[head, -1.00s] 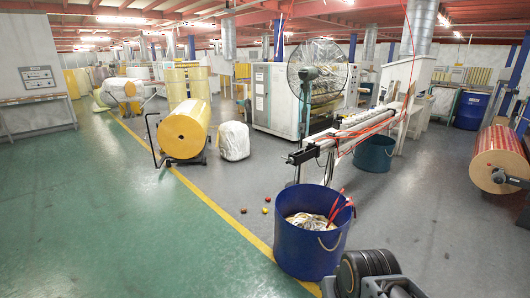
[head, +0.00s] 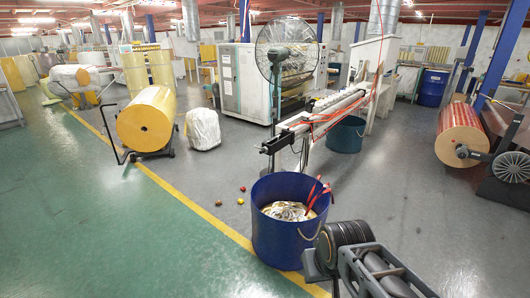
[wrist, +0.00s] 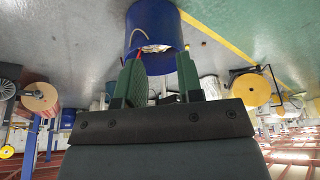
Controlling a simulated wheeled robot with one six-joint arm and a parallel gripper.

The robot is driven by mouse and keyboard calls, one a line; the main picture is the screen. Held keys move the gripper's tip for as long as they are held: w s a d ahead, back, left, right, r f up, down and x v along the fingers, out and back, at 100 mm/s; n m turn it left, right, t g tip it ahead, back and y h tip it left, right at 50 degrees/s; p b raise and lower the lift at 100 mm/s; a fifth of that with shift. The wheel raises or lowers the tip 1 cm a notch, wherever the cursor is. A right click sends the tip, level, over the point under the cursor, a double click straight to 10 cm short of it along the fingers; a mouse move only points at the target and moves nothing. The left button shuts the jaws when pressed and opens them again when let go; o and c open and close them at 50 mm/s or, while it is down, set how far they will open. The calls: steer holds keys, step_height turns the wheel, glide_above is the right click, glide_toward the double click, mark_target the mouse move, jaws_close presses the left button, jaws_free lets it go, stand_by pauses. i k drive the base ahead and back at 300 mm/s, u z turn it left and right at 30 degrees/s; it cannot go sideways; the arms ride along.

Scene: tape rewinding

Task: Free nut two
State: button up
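No nut that I can pick out for certain shows in either view. On the right of the head view, a red-striped roll (head: 457,130) sits on a stand, with a dark fitting (head: 463,152) at the middle of its end face. The roll also shows at the left of the upside-down wrist view (wrist: 40,97). My gripper (wrist: 158,65) has two green fingers spread apart with nothing held between them. In the wrist view they overlap the blue bucket, well away from the roll. In the head view only my arm links show at the bottom right; the fingers are hidden.
The blue bucket (head: 274,232) of tape scraps stands on the floor in front of my arm. A long machine rail (head: 325,112) with red hoses stands behind it. A yellow roll (head: 147,118) on a cart is at left. Grey floor (head: 400,190) before the striped roll is clear.

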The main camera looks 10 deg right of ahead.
mark_target(265, 148)
steer(key=z, duration=0.05)
steer(key=k, duration=0.65)
steer(key=z, duration=0.15)
steer(key=i, duration=2.1)
steer(key=u, duration=1)
steer(key=i, duration=0.95)
steer(key=u, duration=0.55)
